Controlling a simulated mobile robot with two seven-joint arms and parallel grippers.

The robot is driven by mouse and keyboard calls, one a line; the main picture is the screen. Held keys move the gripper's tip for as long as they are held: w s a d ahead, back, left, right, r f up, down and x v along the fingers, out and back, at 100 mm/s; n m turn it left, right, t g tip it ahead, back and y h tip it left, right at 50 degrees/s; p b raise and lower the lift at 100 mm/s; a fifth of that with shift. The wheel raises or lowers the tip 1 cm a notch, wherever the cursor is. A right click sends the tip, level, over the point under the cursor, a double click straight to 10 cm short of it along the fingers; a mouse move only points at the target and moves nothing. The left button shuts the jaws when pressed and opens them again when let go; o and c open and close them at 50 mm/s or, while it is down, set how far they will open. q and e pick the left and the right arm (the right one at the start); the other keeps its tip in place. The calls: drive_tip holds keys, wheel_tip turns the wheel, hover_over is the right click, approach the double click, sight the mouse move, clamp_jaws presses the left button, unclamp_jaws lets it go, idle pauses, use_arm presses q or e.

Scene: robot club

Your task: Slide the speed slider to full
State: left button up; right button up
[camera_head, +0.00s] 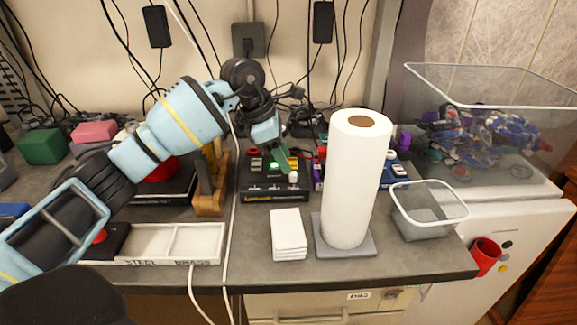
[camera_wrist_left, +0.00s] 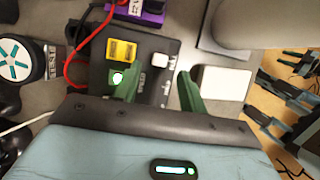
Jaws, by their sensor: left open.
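The speed slider's white knob (camera_head: 293,177) stands on the right part of a black control box (camera_head: 262,194) on the bench. In the left wrist view the knob (camera_wrist_left: 160,60) lies between and just beyond my two green fingertips. My left gripper (camera_head: 285,167) is open and empty, reaching down over the box from behind; it also shows in the left wrist view (camera_wrist_left: 158,74). I cannot tell whether a finger touches the knob. A lit green lamp (camera_wrist_left: 118,78) shows beside the left finger. The slider's track is partly visible and its end marks are too small to read.
A paper towel roll (camera_head: 348,185) stands right of the box, with a stack of white cards (camera_head: 288,232) in front. A wooden stand (camera_head: 210,190) is at the left. A white cable runs down between the stand and the box. A grey bin (camera_head: 428,212) sits further right.

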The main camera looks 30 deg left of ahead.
sight(277, 181)
use_arm(q)
drive_tip(key=v, duration=0.3)
drive_tip(key=shift+r, duration=0.15)
idle(0.5)
